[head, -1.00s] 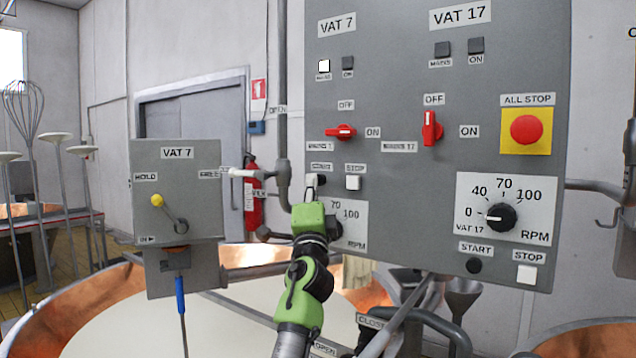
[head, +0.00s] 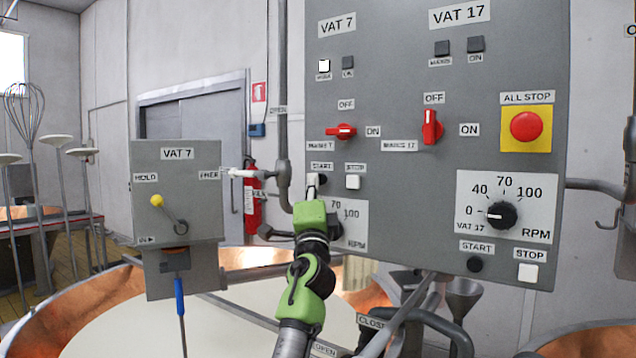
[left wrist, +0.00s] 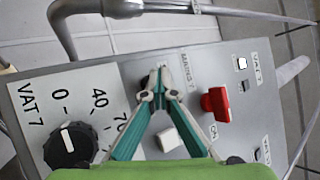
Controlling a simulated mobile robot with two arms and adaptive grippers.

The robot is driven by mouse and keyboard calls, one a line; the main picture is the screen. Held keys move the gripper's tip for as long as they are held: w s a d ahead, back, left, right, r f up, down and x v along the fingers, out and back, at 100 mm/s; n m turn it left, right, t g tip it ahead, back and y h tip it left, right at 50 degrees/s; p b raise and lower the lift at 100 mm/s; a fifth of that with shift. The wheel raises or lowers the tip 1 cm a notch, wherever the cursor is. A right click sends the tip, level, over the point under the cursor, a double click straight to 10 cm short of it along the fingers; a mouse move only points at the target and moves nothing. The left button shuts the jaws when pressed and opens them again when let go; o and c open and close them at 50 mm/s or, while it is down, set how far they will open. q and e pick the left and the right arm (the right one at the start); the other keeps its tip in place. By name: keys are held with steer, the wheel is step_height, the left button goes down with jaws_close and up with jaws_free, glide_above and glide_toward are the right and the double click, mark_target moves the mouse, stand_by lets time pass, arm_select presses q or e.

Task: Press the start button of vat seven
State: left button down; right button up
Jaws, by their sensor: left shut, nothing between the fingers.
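The grey control panel (head: 400,100) has a VAT 7 column on its left. The dark start button (head: 322,180) sits under a START label, left of the white VAT 7 stop button (head: 353,182). My left gripper (head: 313,179) is shut and empty, in front of the start button and partly hiding it. In the left wrist view the closed fingertips (left wrist: 160,70) are beside the dark start button (left wrist: 146,82); I cannot tell whether they touch it. The white stop button (left wrist: 168,140) shows between the finger linkages. The VAT 7 mains lamp (head: 324,66) is white and the ON lamp (head: 348,63) dark. My right gripper is not visible.
The VAT 7 red switch (head: 341,131) is above the buttons, and the VAT 7 dial (left wrist: 70,145) below. The VAT 17 controls and a red all-stop button (head: 526,126) are to the right. A VAT 7 box (head: 178,200) and a copper vat (head: 60,310) are left and below.

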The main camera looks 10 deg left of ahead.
arm_select(q)
steer(key=shift+w+d+b, duration=0.1)
steer(key=shift+w+b, duration=0.1)
steer(key=shift+b, duration=0.3)
stand_by(0.3)
steer(key=s+p, duration=0.1)
steer(key=p, duration=0.2)
steer(key=shift+s+a, duration=0.3)
steer(key=shift+s, duration=0.05)
stand_by(0.4)
